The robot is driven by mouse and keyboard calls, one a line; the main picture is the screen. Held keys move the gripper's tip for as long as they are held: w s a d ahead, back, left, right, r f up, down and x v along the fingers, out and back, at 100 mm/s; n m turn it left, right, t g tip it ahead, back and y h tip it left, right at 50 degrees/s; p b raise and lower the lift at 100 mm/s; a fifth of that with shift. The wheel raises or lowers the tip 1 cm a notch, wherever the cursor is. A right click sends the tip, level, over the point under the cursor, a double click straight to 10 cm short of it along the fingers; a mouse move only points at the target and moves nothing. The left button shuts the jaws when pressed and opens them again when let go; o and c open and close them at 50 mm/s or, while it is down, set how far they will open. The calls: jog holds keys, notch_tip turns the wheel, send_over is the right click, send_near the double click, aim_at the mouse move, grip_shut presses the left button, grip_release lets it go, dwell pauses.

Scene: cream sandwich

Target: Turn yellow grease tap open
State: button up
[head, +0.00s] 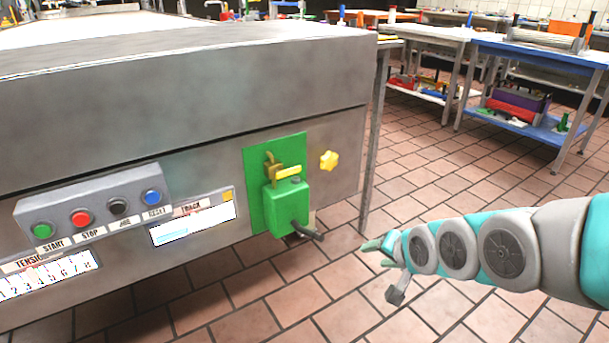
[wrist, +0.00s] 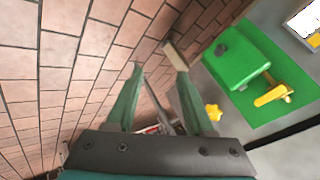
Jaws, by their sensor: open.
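The yellow tap lever (head: 288,172) sits on a brass valve (head: 271,165) above a green box (head: 286,207), on a green plate fixed to the steel machine's side. The lever lies roughly level, tilted slightly. In the wrist view, the lever (wrist: 272,95) is at the right, beside the green box (wrist: 237,68). My gripper (head: 378,246) is to the right of the box and lower in the head view, apart from it. In the wrist view, my gripper (wrist: 154,62) has its two green fingers spread, with nothing between them. The tap lies outside the fingers, to their right.
A yellow star knob (head: 329,160) is right of the green plate; it also shows in the wrist view (wrist: 213,113). A dark handle (head: 306,231) sticks out below the box. A button panel (head: 95,210) is at left. Tiled floor (head: 420,190) is open at right.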

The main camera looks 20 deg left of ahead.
jog(key=w+a+r+m+t+y+b, duration=0.1)
jog(key=w+a+r+m+t+y, duration=0.1)
jog(key=w+a+y, duration=0.5)
jog(key=m+t+y+b, duration=0.2)
jog(key=m+t, duration=0.1)
send_near(295, 171)
jog(key=x, duration=0.3)
jog(key=shift+x, duration=3.65)
jog(key=shift+c, duration=0.3)
grip_shut()
